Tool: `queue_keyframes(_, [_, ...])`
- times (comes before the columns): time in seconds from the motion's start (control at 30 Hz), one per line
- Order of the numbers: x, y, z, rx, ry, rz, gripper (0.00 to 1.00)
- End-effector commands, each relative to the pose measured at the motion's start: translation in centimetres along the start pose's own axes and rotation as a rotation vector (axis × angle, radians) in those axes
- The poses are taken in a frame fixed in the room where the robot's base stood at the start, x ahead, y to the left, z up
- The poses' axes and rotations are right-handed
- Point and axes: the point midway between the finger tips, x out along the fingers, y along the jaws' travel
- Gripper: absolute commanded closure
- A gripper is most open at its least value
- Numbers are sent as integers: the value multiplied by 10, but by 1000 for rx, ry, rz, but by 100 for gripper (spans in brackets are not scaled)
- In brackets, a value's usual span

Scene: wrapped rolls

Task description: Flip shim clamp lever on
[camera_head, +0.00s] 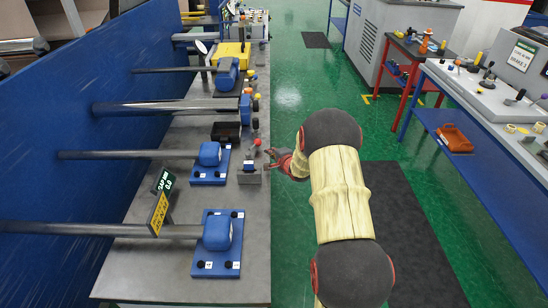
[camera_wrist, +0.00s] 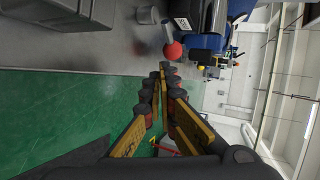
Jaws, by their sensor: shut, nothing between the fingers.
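A small lever with a red ball knob (camera_wrist: 172,50) stands at the bench edge in the wrist view, just above and beyond my fingertips. In the head view, a small grey block (camera_head: 249,177) with a short lever sits at the bench's right edge, beside a blue plate. I cannot read a label that names it as the shim clamp. My gripper (camera_head: 271,158) is just right of this block, at the bench edge. In the wrist view its fingers (camera_wrist: 167,70) converge at the tips, shut and empty. Contact with the lever cannot be told.
The grey bench (camera_head: 145,270) holds blue clamp housings (camera_head: 217,232) with long horizontal rods and a yellow-green sign (camera_head: 159,213). A tall blue panel (camera_head: 60,150) stands at left. Green floor (camera_head: 288,90) lies open to the right. Another bench (camera_head: 490,98) stands farther right.

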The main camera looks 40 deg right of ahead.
Motion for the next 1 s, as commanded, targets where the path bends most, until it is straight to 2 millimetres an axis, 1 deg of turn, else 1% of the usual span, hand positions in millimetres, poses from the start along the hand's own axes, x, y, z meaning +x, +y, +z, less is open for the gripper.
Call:
queue_keyframes(0.03, [12,2,1,-1,-1,-1,100])
queue_keyframes(0.2, [43,1,0,-1,-1,-2,100])
queue_keyframes(0.3, [57,-4,0,-1,0,-1,100])
queue_keyframes(0.4, [66,-7,0,-1,0,0,100])
queue_keyframes(0.6, [74,-12,0,0,1,-1,100])
queue_keyframes(1.0, [75,-13,0,0,1,1,100])
